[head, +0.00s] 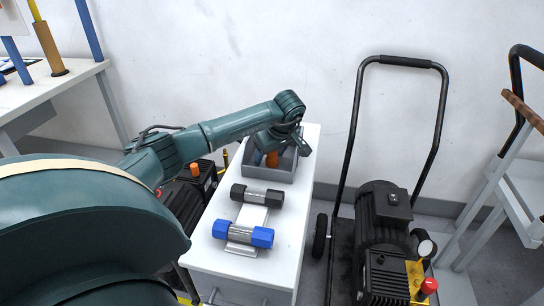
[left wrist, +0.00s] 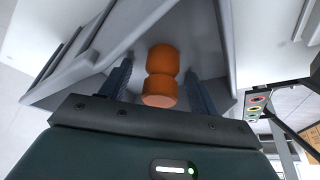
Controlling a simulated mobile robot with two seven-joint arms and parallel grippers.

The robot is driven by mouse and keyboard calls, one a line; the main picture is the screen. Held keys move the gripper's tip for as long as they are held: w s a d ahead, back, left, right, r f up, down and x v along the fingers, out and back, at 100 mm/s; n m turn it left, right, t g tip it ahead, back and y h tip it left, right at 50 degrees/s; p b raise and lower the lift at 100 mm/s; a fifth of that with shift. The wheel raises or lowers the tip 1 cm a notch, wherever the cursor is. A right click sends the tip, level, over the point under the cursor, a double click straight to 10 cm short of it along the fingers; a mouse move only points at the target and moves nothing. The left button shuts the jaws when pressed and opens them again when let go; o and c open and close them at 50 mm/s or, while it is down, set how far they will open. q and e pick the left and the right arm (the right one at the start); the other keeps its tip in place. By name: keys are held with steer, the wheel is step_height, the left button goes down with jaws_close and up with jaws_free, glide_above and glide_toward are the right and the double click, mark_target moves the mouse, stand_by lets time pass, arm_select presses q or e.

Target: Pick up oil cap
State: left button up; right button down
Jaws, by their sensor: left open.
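An orange oil cap (left wrist: 162,60), made of two stacked round sections, is in a grey bin (left wrist: 262,45) in the left wrist view. In the head view a bit of the orange cap (head: 272,159) shows inside the grey bin (head: 270,174), partly hidden by my gripper. My left gripper (head: 268,156) reaches down into the bin from above. In the left wrist view its fingers (left wrist: 160,80) stand apart on either side of the cap, with gaps visible. I cannot tell whether either finger touches it. My right gripper is not in view.
The bin stands at the far end of a white table (head: 225,215). Nearer lie a black-ended cylinder (head: 257,196) and a blue-ended cylinder (head: 243,234). A black machine with a tall handle (head: 385,215) stands right of the table. Another orange piece (head: 195,169) sits left of it.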

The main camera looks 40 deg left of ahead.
arm_select(q)
steer(key=c, duration=1.2)
steer(key=shift+o, duration=0.2)
